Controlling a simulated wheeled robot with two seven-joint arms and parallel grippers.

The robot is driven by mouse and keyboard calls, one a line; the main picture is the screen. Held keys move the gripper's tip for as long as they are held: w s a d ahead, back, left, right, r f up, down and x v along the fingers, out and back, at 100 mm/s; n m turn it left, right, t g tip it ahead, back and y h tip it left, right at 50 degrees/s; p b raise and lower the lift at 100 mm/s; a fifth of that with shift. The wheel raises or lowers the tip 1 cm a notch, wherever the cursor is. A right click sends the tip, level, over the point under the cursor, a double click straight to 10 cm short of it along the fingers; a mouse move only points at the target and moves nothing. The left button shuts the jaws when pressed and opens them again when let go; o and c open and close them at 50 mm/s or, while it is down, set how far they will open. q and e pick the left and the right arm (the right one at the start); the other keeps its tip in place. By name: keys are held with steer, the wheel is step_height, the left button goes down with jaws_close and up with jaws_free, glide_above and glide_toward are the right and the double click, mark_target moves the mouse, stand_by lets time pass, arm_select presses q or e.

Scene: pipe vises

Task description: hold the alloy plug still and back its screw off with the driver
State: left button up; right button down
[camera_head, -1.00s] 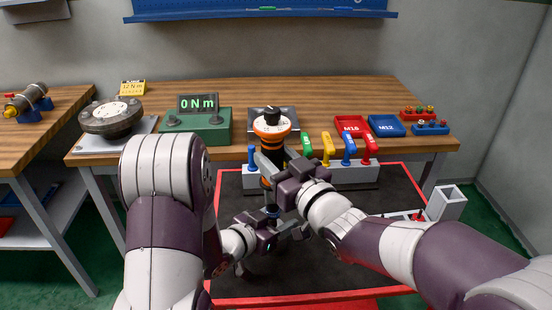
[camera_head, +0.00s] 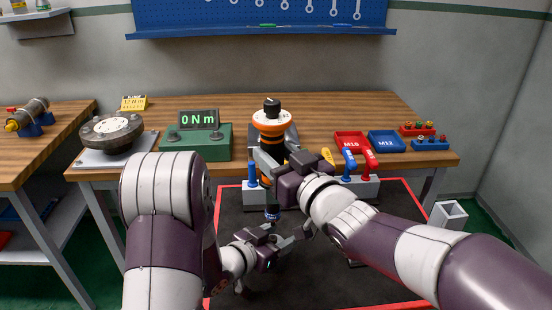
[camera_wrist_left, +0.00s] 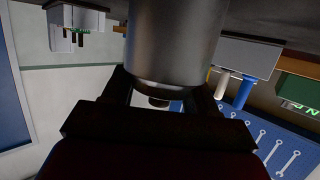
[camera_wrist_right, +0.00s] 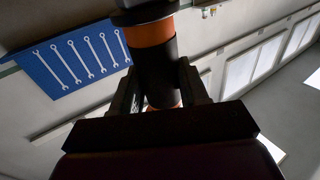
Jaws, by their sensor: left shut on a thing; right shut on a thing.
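The driver, with an orange and black head (camera_head: 271,120), stands upright in front of the bench. My right gripper (camera_head: 266,165) is shut on its dark shaft; the right wrist view shows the shaft (camera_wrist_right: 157,70) between both fingers. My left gripper (camera_head: 272,232), lower down, is shut on the alloy plug. In the left wrist view the plug is a smooth grey cylinder (camera_wrist_left: 172,45) between the fingers, with a small stub (camera_wrist_left: 158,102) at its end. In the head view my grippers mostly hide the plug. I cannot tell whether the driver's tip touches the screw.
A green torque meter (camera_head: 197,141) on the bench reads 0 N m. Red (camera_head: 351,142) and blue (camera_head: 386,141) trays sit at the right. Coloured handles (camera_head: 348,165) stand behind my right gripper. The dark red-edged mat (camera_head: 237,215) lies below.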

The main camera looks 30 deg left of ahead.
arm_select(q)
steer(key=o, duration=1.5)
steer(key=shift+c, duration=0.2)
arm_select(e)
steer(key=shift+r, duration=0.15)
